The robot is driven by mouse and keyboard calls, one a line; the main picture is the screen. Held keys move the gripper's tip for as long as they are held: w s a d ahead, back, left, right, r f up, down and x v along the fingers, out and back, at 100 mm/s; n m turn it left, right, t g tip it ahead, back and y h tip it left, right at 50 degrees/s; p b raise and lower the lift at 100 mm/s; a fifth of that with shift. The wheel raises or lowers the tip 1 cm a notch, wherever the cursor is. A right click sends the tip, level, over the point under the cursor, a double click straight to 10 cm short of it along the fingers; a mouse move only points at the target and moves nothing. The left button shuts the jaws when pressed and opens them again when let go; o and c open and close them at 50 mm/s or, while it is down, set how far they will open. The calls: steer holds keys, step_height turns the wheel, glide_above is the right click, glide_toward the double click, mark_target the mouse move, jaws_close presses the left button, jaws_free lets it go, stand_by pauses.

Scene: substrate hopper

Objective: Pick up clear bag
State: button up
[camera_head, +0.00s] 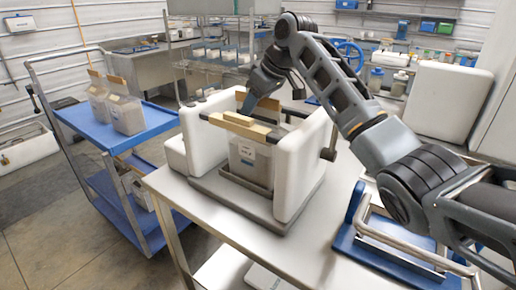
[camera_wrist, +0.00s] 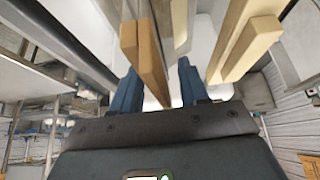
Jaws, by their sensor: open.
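A clear bag (camera_head: 246,158) with greyish-brown contents and a small label stands upright in the middle of a white machine (camera_head: 298,165). Its tan top (camera_head: 262,105) rises behind tan bars (camera_head: 240,126) that cross the machine. My gripper (camera_head: 253,100) reaches down from above at the bag's top. In the wrist view my gripper's blue fingers (camera_wrist: 158,72) are apart, with a tan strip (camera_wrist: 150,55) between them. I cannot tell whether this strip is the bag's top or a bar. A second tan bar (camera_wrist: 246,48) lies to the right of the fingers.
A blue cart (camera_head: 150,127) at the left holds more bags (camera_head: 126,112). The machine stands on a pale table (camera_head: 170,190). A blue-based frame (camera_head: 385,245) sits on the table at the right.

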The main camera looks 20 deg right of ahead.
steer(key=shift+f, duration=0.2)
stand_by(0.3)
jaws_close()
stand_by(0.4)
steer(key=shift+r, duration=0.15)
